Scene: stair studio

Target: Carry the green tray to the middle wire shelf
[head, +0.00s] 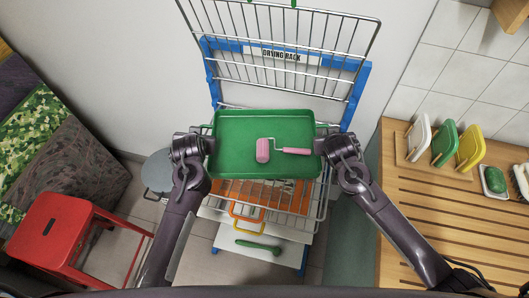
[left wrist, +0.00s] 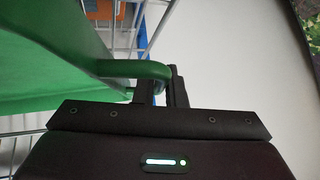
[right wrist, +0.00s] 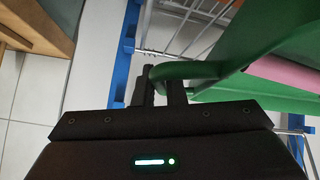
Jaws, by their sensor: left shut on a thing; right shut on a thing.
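The green tray (head: 235,155) is in the middle of the head view, in front of the blue-framed wire rack. A pink roller (head: 263,150) with a pink handle lies in it. My left gripper (head: 206,146) is shut on the tray's left handle, which shows in the left wrist view (left wrist: 150,70). My right gripper (head: 324,146) is shut on the tray's right handle, seen in the right wrist view (right wrist: 175,72). The middle wire shelf (head: 312,205) shows partly below and around the tray. I cannot tell whether the tray touches it.
The upper wire shelf (head: 340,35) overhangs behind the tray. Lower shelves hold an orange item (head: 230,190) and a green-handled tool (head: 258,246). A red stool (head: 60,235) and grey pot (head: 157,172) stand left. A slatted wooden counter (head: 430,215) is right.

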